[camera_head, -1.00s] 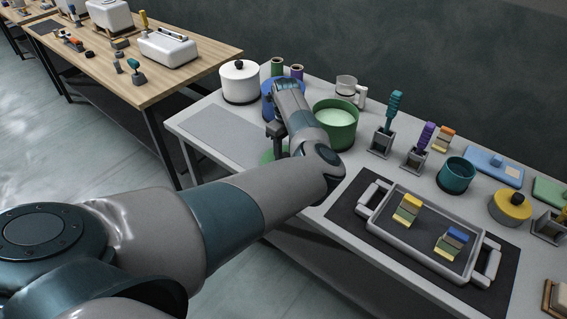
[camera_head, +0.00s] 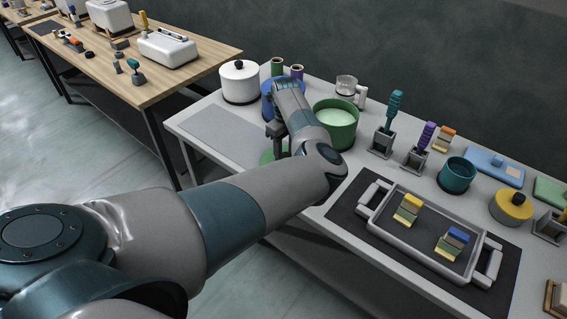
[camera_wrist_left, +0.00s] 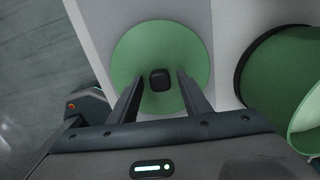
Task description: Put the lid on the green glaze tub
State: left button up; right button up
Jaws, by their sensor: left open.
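The green glaze tub (camera_head: 343,132) stands uncovered on the grey table, with pale green glaze inside; part of it also shows at the right of the left wrist view (camera_wrist_left: 268,72). The round green lid (camera_wrist_left: 138,58) with a dark knob (camera_wrist_left: 160,82) lies at the table's front edge, left of the tub. In the head view only a sliver of the lid (camera_head: 267,157) shows behind my arm. My left gripper (camera_wrist_left: 158,85) is open above the lid, with a finger on each side of the knob. My right gripper is not in view.
A blue tub (camera_head: 270,100) stands behind my left wrist, and a lidded white tub (camera_head: 239,82) stands farther left. A grey tray (camera_head: 412,252) with sponge-like blocks lies to the right. A grey mat area (camera_head: 218,135) at the left is bare.

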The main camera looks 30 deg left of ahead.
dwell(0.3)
pick_arm(q)
jog(key=shift+c, duration=0.6)
grip_shut()
jog(key=shift+r, duration=0.5)
jog(key=shift+r+p, duration=0.55)
jog(key=shift+r, duration=1.05)
